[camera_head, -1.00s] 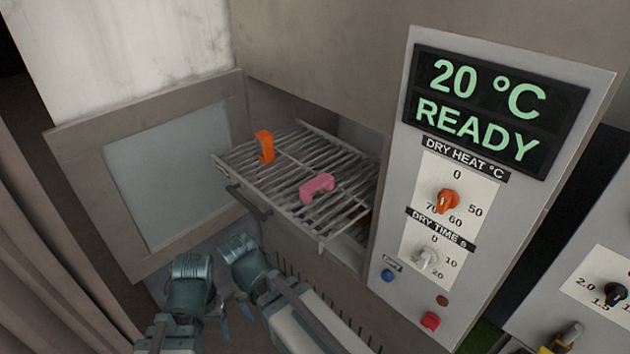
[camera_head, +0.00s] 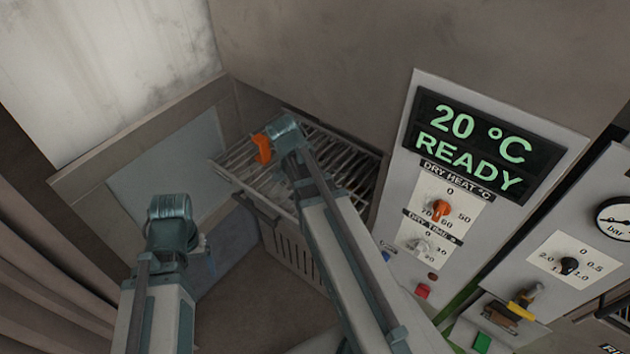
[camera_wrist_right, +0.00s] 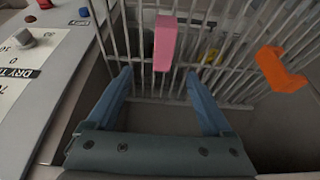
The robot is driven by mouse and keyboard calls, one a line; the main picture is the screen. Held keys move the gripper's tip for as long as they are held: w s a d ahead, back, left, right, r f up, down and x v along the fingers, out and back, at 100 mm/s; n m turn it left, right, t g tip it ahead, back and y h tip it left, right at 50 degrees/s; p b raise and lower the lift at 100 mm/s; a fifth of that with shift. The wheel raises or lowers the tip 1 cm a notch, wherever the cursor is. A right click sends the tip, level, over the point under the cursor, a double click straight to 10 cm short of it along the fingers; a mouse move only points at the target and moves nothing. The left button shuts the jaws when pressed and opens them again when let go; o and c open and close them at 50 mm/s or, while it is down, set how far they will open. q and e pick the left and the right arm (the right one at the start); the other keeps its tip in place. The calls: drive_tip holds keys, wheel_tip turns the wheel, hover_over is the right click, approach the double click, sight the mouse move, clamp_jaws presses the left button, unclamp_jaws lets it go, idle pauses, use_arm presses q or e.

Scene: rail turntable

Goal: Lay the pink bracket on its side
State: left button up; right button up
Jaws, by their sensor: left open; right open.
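The pink bracket (camera_wrist_right: 165,42) is on the wire rack (camera_wrist_right: 230,20), seen in the right wrist view as a narrow upright-looking bar just beyond my fingertips. My right gripper (camera_wrist_right: 158,76) is open, its two blue fingers to either side of the bracket's near end, not closed on it. In the head view my right arm hides the pink bracket, and the right fingertips are hidden too. My left gripper (camera_head: 203,248) is open and empty, pointing down in front of the oven door, well left of the rack.
An orange bracket (camera_head: 262,148) stands on the rack's left part, close to my right gripper; it also shows in the wrist view (camera_wrist_right: 280,68). The open door (camera_head: 165,165) is at left. A control panel (camera_head: 455,160) reading 20 °C READY flanks the rack at right.

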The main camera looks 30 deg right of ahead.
drive_tip(key=b+x, duration=0.8)
drive_tip(key=shift+f, duration=0.3)
drive_tip(key=b+x, duration=0.4)
drive_tip(key=x, duration=0.1)
drive_tip(key=shift+w+d+f+b, duration=0.1)
drive_tip(key=shift+w+d+b, duration=0.05)
drive_tip(key=shift+w+b, duration=0.3)
clamp_jaws()
